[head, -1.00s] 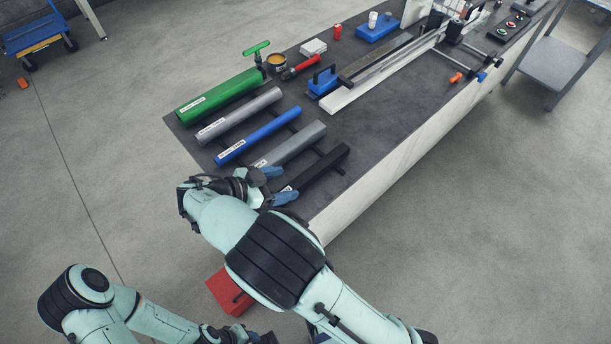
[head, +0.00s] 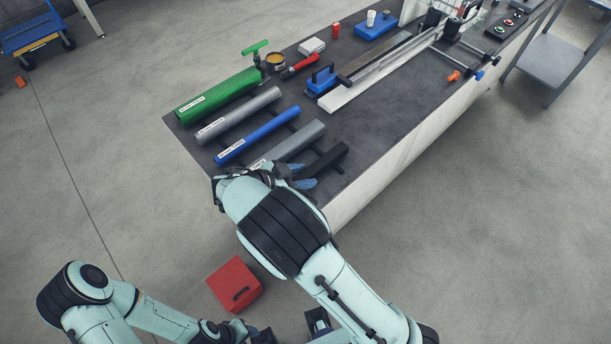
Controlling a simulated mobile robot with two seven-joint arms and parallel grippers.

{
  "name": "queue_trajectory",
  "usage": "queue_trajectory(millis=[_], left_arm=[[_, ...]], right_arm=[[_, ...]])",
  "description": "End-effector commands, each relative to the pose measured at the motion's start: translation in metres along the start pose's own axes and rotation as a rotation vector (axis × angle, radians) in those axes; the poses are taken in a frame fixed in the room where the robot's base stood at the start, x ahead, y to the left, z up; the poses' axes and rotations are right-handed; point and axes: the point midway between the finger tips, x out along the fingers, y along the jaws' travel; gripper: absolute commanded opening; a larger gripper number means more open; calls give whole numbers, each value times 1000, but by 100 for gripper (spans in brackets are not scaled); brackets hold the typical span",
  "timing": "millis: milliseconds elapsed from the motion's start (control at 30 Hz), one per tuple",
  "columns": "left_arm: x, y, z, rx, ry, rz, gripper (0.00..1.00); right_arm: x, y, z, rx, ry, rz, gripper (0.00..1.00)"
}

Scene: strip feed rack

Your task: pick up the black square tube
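The black square tube (head: 332,159) lies on the dark bench top, nearest the front edge in a row of tubes. Its far end is free and its near part is hidden by my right gripper. My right gripper (head: 300,176) is at the tube, with one blue finger on each side of it. I cannot tell whether the fingers press on it or stand slightly apart. My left gripper (head: 262,337) is low at the bottom edge, away from the bench, and its fingers do not show clearly.
A grey tube (head: 292,144), blue tube (head: 258,136), another grey tube (head: 240,115) and green tube (head: 220,95) lie beside it. A blue-based fixture with a long rail (head: 375,75) stands farther back. A red box (head: 235,284) is below the bench.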

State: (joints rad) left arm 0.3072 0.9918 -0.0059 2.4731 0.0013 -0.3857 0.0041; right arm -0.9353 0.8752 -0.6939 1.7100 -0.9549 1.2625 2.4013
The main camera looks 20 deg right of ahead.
Motion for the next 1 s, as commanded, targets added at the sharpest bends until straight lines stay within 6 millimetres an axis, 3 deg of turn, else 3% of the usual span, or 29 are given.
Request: queue_trajectory(millis=[33,100,133,467,633,767,1000], left_arm=[[0,0,0,0,0,0,42],[0,0,0,0,0,0,42],[0,0,0,0,0,0,42],[0,0,0,0,0,0,42],[0,0,0,0,0,0,42],[0,0,0,0,0,0,42],[-1,0,0,0,1,0,42]], right_arm=[[0,0,0,1,-1,-1,24],[0,0,0,1,-1,-1,2],[0,0,0,1,-1,-1,0],[-1,-1,-2,2,-1,-2,0],[-8,-1,-12,4,-1,-4,0],[-17,-1,-30,6,-2,-4,0],[-49,-1,-88,9,-5,-7,0]])
